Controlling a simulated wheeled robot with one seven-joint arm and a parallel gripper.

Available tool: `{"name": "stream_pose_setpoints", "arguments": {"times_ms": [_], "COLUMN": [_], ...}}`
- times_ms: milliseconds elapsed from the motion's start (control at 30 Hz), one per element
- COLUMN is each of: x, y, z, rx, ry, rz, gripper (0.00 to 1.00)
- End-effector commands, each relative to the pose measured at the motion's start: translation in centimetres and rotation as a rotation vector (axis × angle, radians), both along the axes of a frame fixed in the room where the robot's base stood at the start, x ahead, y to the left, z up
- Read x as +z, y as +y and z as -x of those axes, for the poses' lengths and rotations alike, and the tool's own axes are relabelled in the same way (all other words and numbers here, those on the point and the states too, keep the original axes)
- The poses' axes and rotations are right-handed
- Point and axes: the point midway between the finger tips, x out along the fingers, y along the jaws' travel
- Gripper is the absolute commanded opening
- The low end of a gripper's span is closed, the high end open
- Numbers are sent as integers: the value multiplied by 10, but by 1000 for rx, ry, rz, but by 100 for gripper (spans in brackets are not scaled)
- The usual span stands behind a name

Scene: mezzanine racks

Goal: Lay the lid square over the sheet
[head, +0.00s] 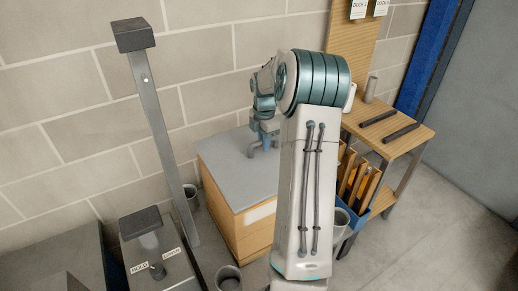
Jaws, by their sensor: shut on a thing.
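A flat grey panel, which looks like the lid (222,163), lies over the top of a wooden-sided box (256,229). My gripper (262,149) is above the middle of the panel, pointing down, with its fingers at a small grey grip on it. It is shut on what looks like this lid. My arm hides the panel's right part, so I cannot tell whether it sits square there. I cannot make out the sheet; it may be covered. Whether the panel touches the box all round is too small to tell.
A wooden bench (408,118) with two dark bars stands at the right, above a blue bin (382,203) of boards. Grey bins (228,279) stand on the floor around the box. A slanted metal post (160,120) and a pedestal labelled HOLD and LOWER (178,266) are at the left.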

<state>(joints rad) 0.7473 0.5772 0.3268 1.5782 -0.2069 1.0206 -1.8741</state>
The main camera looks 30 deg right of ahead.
Motion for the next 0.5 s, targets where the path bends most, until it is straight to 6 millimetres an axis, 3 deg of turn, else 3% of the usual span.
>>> {"name": "stream_pose_setpoints", "arguments": {"times_ms": [200,367,500], "x": [-15,-20,-36], "y": [-2,-2,-2], "z": [-27,-31,-31], "rx": [1,0,1], "ry": [-1,-1,2], "rz": [1,1,-1], "gripper": [0,0,0]}}
